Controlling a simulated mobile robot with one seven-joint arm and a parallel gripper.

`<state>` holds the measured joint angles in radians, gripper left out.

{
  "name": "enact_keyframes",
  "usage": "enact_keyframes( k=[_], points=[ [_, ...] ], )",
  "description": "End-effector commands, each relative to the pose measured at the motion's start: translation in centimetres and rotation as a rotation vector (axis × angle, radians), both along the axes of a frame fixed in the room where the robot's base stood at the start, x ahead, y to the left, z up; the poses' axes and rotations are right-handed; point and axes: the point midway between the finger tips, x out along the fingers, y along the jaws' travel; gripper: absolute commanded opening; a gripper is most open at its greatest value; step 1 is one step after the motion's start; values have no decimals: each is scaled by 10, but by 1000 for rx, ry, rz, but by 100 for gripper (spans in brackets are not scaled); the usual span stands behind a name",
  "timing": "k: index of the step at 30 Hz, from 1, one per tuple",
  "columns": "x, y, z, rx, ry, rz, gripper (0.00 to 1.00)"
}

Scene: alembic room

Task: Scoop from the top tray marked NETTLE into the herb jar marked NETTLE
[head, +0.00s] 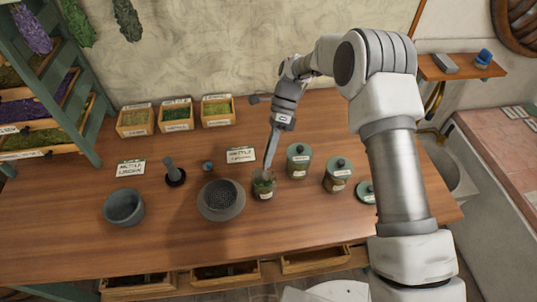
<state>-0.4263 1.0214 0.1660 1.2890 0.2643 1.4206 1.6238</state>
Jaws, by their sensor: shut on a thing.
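My gripper (276,128) is above the middle of the table, pointing down. It is shut on a slim grey scoop (269,150), whose lower end reaches the mouth of an open glass jar (264,188). The jar stands upright with some green herb inside; I cannot read its label, nor tell whether the scoop holds herb. Three small wooden trays of herb stand at the back: left (136,121), middle (177,115) and right (217,111). Their labels are too small to read. A green rack (85,130) at the left holds stacked trays with unclear labels.
A grey sieve bowl (221,200) stands just left of the open jar. Two lidded jars (298,160) (338,175) and a loose lid (366,192) are to its right. A bowl (123,207), pestle (171,166) and cards (130,168) (241,155) are at the left.

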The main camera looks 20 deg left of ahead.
Motion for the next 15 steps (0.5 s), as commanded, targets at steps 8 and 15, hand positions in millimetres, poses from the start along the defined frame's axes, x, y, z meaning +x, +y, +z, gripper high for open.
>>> enact_keyframes(
  k=[8,15],
  points=[
    [-1,0,8,8,-79,1,0],
    [-1,0,9,31,-280,3,0]
  ],
)
